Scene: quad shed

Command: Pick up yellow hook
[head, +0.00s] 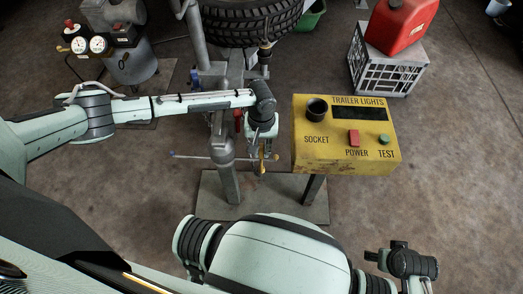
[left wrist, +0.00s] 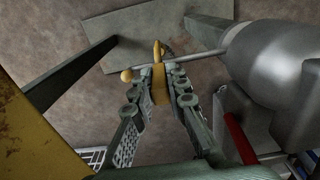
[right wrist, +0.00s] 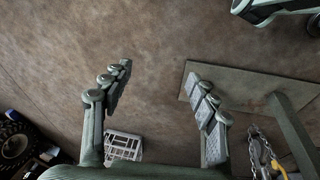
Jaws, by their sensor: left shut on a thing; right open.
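The yellow hook (left wrist: 159,86) is between the two fingers of my left gripper (left wrist: 161,94), which is shut on it. Its curved upper end shows past the fingertips in the left wrist view. In the head view my left gripper (head: 262,150) points down beside the grey post, and a small yellow part of the hook (head: 262,167) shows below it. A thin grey rod with a yellow knob runs close behind the hook. My right gripper (right wrist: 158,75) is open and empty over bare floor in the right wrist view.
A yellow trailer lights box (head: 345,160) stands on a post just right of my left gripper. The grey post (head: 225,165) is close on its left. A tyre (head: 250,22) is behind. A crate (head: 385,75) bears a red can (head: 402,22).

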